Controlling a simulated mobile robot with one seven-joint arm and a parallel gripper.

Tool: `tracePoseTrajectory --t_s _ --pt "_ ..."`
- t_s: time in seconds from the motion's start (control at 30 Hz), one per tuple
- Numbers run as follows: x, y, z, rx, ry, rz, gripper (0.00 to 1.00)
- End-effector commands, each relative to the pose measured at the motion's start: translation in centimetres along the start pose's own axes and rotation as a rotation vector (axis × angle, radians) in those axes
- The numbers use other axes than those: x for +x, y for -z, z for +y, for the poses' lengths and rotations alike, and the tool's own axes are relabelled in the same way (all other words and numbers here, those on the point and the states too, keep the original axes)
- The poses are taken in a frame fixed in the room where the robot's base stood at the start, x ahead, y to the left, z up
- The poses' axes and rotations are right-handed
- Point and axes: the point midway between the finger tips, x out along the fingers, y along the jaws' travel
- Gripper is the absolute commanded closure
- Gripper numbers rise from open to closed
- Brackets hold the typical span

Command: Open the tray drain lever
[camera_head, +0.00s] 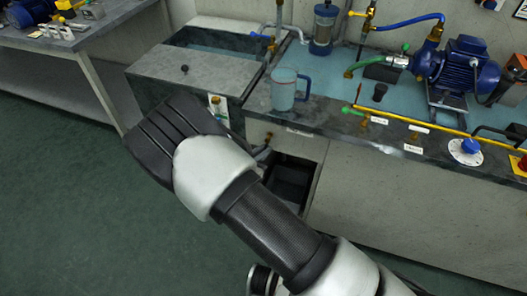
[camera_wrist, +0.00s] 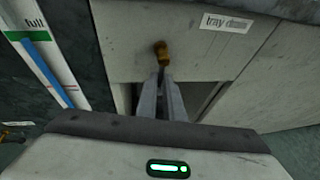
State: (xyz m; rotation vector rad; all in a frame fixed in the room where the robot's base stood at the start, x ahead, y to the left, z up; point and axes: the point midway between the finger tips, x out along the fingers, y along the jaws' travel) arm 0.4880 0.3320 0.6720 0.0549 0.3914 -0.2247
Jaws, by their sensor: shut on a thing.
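The tray drain lever's brass fitting (camera_wrist: 160,50) is on the grey front panel, left of the "tray drain" label (camera_wrist: 225,22) in the wrist view. The fitting also shows small in the head view (camera_head: 268,137). My gripper (camera_wrist: 162,73) reaches up to it from below and is shut on the lever just under the brass body. The fingers hide most of the lever, so its exact angle is hard to tell. In the head view my gripper (camera_head: 263,153) is mostly hidden behind my wrist.
A dark open recess (camera_head: 291,178) lies below the fitting. A level gauge marked "full" (camera_wrist: 36,35) stands to the left. Above are the bench with a clear jug (camera_head: 284,92), a blue pump (camera_head: 462,70) and a grey tank (camera_head: 187,78). The green floor at left is clear.

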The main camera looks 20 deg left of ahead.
Motion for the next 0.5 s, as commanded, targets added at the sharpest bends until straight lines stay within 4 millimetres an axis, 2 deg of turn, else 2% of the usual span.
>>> tracePoseTrajectory --t_s 0.33,0.4,0.47,0.5 --pt "-0.10 0.12 0.13 0.007 -0.003 0.005 1.00" --pt "-0.11 0.12 0.14 0.007 -0.003 0.005 0.84" --pt "-0.09 0.10 0.14 0.007 -0.003 0.004 0.74" --pt "-0.08 0.08 0.13 0.007 -0.003 0.004 0.73"
